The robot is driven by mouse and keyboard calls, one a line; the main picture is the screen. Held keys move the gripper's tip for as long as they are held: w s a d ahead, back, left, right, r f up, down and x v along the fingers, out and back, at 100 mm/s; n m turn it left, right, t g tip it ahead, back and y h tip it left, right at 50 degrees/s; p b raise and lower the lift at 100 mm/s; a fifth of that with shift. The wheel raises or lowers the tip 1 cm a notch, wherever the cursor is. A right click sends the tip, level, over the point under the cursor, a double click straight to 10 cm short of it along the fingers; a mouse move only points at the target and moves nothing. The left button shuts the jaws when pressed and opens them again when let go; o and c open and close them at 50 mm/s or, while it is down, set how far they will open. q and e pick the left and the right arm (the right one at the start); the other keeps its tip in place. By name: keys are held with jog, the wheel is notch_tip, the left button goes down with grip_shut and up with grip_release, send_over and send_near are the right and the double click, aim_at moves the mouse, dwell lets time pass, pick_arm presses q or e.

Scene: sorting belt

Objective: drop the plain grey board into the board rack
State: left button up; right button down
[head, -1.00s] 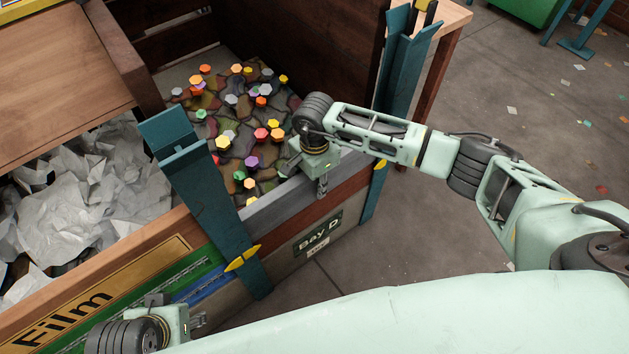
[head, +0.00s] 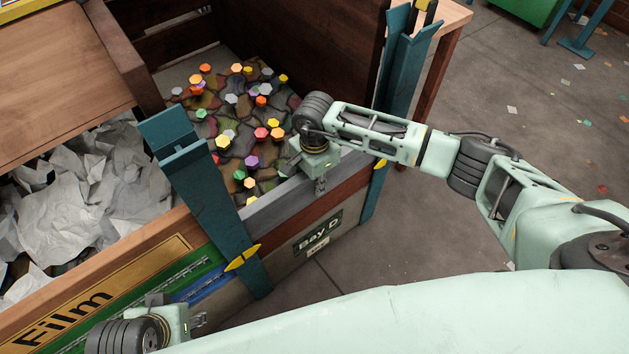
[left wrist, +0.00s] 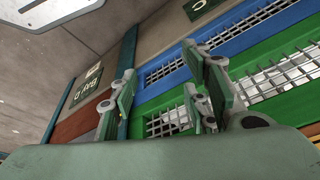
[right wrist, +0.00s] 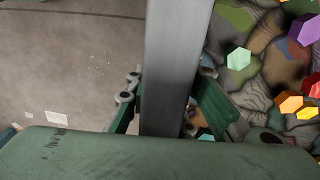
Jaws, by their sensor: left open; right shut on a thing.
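The plain grey board (head: 278,204) lies along the top of the front wall of Bay D, between two teal posts (head: 208,190). My right gripper (head: 321,184) is shut on the board near its middle. In the right wrist view, the grey board (right wrist: 178,60) runs between the two fingers of the right gripper (right wrist: 168,105). My left gripper (head: 197,320) is open and empty, low in front of the wall at the bottom left. In the left wrist view, its fingers (left wrist: 165,95) stand apart. I cannot make out a separate board rack.
A red-brown board (head: 285,222) is below the grey one, above the Bay D sign (head: 318,232). Colored hexagonal pieces (head: 262,133) lie inside the bay. White crumpled film (head: 85,190) fills the bay at left. Open floor (head: 530,130) lies to the right.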

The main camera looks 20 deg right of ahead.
pick_arm(q)
jog(key=shift+r, duration=0.1)
pick_arm(e)
jog(key=shift+w+r, duration=0.1)
jog(key=shift+r, duration=0.05)
dwell(0.3)
